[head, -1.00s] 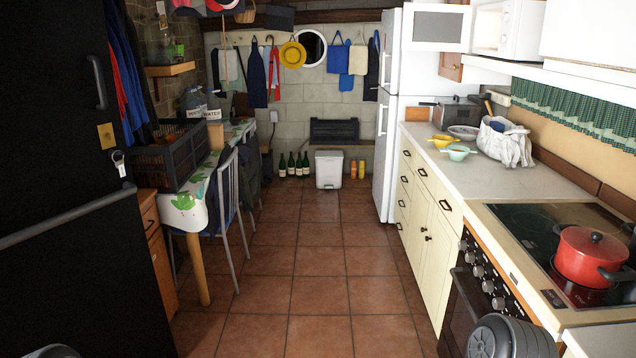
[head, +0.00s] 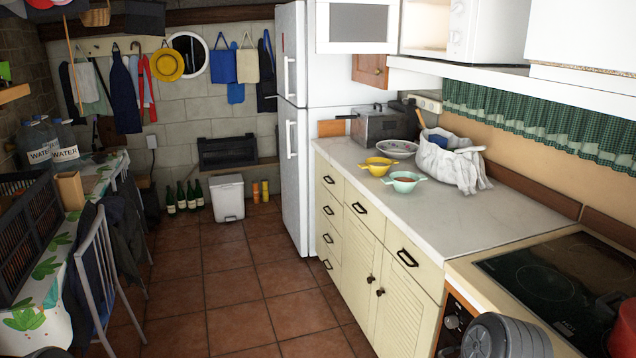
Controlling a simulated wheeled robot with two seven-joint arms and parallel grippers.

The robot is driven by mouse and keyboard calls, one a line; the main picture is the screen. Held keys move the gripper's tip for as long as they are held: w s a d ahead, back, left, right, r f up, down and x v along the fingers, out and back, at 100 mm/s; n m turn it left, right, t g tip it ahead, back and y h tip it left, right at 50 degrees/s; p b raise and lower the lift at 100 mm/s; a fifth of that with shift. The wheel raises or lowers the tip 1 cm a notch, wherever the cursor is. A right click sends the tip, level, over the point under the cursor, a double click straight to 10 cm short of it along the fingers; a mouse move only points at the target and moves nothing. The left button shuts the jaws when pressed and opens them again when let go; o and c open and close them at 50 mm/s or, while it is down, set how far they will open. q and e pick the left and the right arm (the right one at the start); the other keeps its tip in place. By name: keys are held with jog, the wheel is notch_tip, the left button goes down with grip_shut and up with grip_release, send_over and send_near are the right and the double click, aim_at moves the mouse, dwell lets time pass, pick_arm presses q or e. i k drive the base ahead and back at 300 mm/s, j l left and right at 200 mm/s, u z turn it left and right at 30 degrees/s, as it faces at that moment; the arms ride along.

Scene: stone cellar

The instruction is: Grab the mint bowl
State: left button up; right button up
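The mint bowl (head: 404,182) is small, with two side handles that look reddish at the tips. It stands upright on the white counter (head: 440,215), to the right of and slightly nearer than a yellow bowl (head: 377,166). A dark grey rounded part of my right arm shows at the bottom edge of the head view, over the oven front. Neither of my grippers shows in the head view, and nothing of mine touches the bowl.
Behind the mint bowl are a white cloth bag (head: 450,160), a patterned plate (head: 397,148) and a metal toaster (head: 382,125). The near counter is clear up to the black hob (head: 560,280). A red pot (head: 624,325) sits at the right edge. Tiled floor lies open left of the cabinets.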

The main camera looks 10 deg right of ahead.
aim_at(404, 183)
jog(key=i+j+z, duration=0.15)
jog(key=z, duration=0.2)
jog(key=i+j+z, duration=0.75)
jog(key=j+z, duration=0.25)
jog(key=i+j+z, duration=0.15)
jog(key=j+z, duration=0.5)
jog(key=i+j+z, duration=0.1)
jog(key=j+z, duration=0.25)
jog(key=j, duration=0.15)
jog(key=j+z, duration=0.3)
jog(key=j, duration=0.45)
jog(key=k, duration=0.05)
